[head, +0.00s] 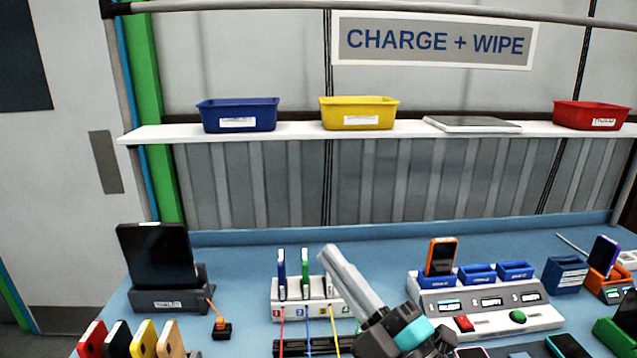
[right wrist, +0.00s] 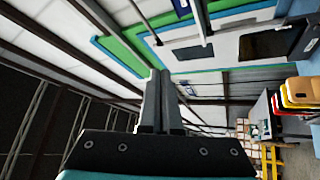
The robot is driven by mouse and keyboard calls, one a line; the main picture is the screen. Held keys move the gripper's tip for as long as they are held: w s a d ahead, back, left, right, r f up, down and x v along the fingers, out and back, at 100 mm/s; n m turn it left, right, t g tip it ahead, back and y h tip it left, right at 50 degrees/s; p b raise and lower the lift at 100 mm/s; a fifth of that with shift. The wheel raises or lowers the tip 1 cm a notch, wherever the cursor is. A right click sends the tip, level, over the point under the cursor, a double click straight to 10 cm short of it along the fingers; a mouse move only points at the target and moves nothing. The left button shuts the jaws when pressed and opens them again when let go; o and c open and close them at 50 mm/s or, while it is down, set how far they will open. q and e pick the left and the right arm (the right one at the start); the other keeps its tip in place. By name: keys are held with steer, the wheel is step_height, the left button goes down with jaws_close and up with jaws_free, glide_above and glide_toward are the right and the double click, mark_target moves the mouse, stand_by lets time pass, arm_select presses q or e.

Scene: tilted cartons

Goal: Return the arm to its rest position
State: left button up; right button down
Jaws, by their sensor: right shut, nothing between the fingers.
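My right gripper (head: 329,254) is raised above the blue table (head: 225,262), its fingers pointing up and to the left in the head view. The right wrist view shows the same gripper (right wrist: 159,78) with its fingers together and nothing held. In the head view its fingers pass in front of the right end of a white rack (head: 292,311), hiding part of it. My left gripper is in neither view.
A charging dock (head: 490,300) with an orange phone (head: 441,257) stands right of the gripper. A black tablet (head: 157,256) sits in a dock at left. Several coloured phones (head: 143,340) stand front left. A shelf (head: 290,132) holds blue, yellow and red bins.

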steer(key=s+d+f+m+g+h, duration=0.1)
steer(key=d+f+m+g+h, duration=0.1)
steer(key=d+f+m+h, duration=0.6)
steer(key=d+f+m+g+h, duration=0.2)
steer(key=d+f+m+h, duration=0.4)
steer(key=f, duration=0.3)
steer(key=s+f+m+g+y, duration=0.1)
steer(key=s+f+m+g, duration=0.1)
steer(key=s+f+g, duration=0.45)
steer(key=s+f+m+g, duration=0.35)
steer(key=s+f, duration=0.45)
steer(key=s, duration=0.4)
step_height(320, 180, down, 27)
steer(key=s+n+g+b, duration=0.1)
steer(key=s+g+b, duration=0.1)
steer(key=b, duration=0.3)
arm_select(q)
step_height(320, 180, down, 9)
steer(key=b, duration=0.4)
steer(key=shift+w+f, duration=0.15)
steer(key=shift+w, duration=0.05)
arm_select(e)
steer(key=s+d+f+g, duration=0.1)
steer(key=s+d+f, duration=0.1)
steer(key=s+f, duration=1.3)
step_height(320, 180, down, 3)
steer(key=shift+d+r, duration=0.1)
steer(key=shift+d, duration=0.15)
